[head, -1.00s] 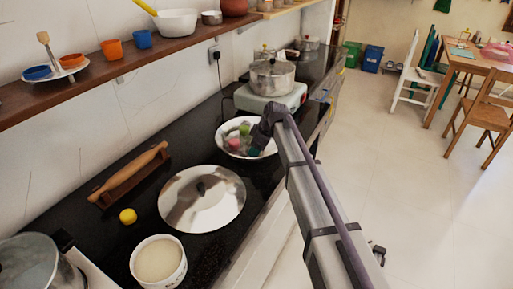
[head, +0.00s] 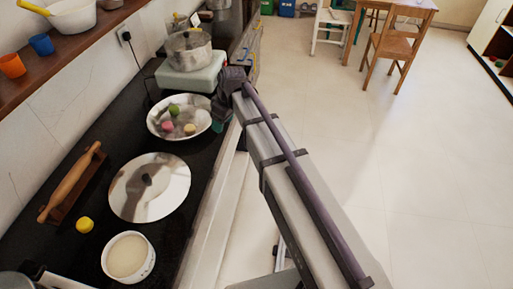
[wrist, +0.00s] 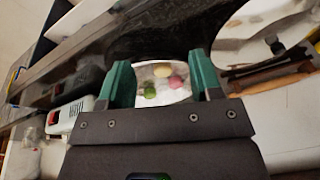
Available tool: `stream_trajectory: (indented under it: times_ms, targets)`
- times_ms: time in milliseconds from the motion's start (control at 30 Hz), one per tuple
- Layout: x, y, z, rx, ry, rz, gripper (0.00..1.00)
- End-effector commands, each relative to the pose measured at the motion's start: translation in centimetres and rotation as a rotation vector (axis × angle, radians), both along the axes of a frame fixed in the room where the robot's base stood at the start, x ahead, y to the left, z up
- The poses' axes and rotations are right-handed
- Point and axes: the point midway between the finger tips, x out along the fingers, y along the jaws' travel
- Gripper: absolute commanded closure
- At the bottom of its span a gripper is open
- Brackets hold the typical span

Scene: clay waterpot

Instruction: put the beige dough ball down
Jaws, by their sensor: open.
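The beige dough ball (head: 190,129) lies in a shiny metal plate (head: 201,111) on the dark counter. A green ball (head: 174,110) and a pink ball (head: 168,127) lie in the same plate. My gripper (head: 219,124) is at the plate's right edge in the head view, partly hidden by my wrist. In the wrist view my gripper (wrist: 160,62) is open, its green fingers wide apart. The plate with the beige ball (wrist: 162,71), pink ball (wrist: 175,82) and green ball (wrist: 150,90) shows in the gap beyond them. No ball touches the fingers.
A metal lid (head: 170,180) lies in front of the plate. A white bowl (head: 128,258), a yellow ball (head: 85,225) and a rolling pin on a stand (head: 72,186) are nearer. A pot (head: 188,52) stands on a stove (head: 190,80) behind. Open floor lies right.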

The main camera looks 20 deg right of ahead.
Motion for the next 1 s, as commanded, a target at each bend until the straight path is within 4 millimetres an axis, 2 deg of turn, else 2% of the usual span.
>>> stream_trajectory:
  times_ms: [33,100,200,267,367,1000]
  targets:
    - [-6.3,-2.8,-0.2,-0.037,0.047,-0.162,0.41]
    - [-12.2,-6.0,-0.4,-0.098,0.106,-0.415,0.41]
    - [-18.2,-9.0,-0.5,-0.163,0.153,-0.695,0.41]
    - [-19.9,-9.8,-0.5,-0.186,0.165,-0.793,0.41]
    - [-20.3,-10.3,-0.5,-0.197,0.171,-0.848,0.41]
    - [-20.0,-10.2,-0.5,-0.194,0.170,-0.841,0.41]
